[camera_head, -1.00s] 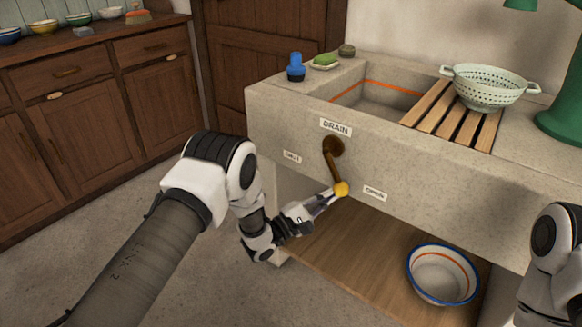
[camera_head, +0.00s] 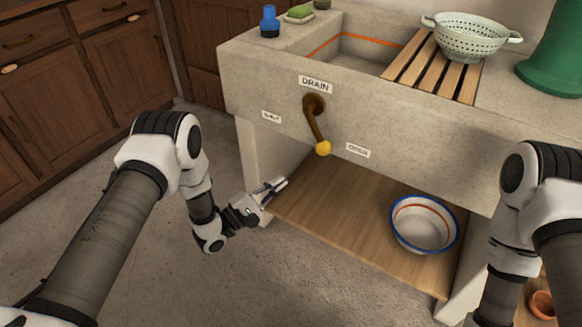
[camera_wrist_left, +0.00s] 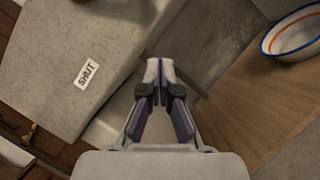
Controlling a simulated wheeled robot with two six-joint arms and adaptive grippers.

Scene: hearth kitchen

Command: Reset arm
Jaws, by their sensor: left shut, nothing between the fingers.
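My left gripper (camera_head: 276,187) is shut and empty in the head view, in front of the left end of the shelf under the stone sink. In the left wrist view its fingers (camera_wrist_left: 160,85) show in the middle, apart from the sink front. The drain lever (camera_head: 316,122), a brown handle with a yellow knob (camera_head: 323,148), hangs down on the sink front, tilted slightly towards the OPEN label (camera_head: 358,150). The gripper is apart from the knob, below and left of it. My right arm shows at the right edge; its gripper is out of view.
A white bowl with a blue rim (camera_head: 424,224) stands on the wooden shelf (camera_head: 340,215). A colander (camera_head: 470,37) sits on the slatted rack (camera_head: 432,62). A blue bottle (camera_head: 269,22) and a green soap (camera_head: 299,12) are on the sink's left end. The floor to the left is clear.

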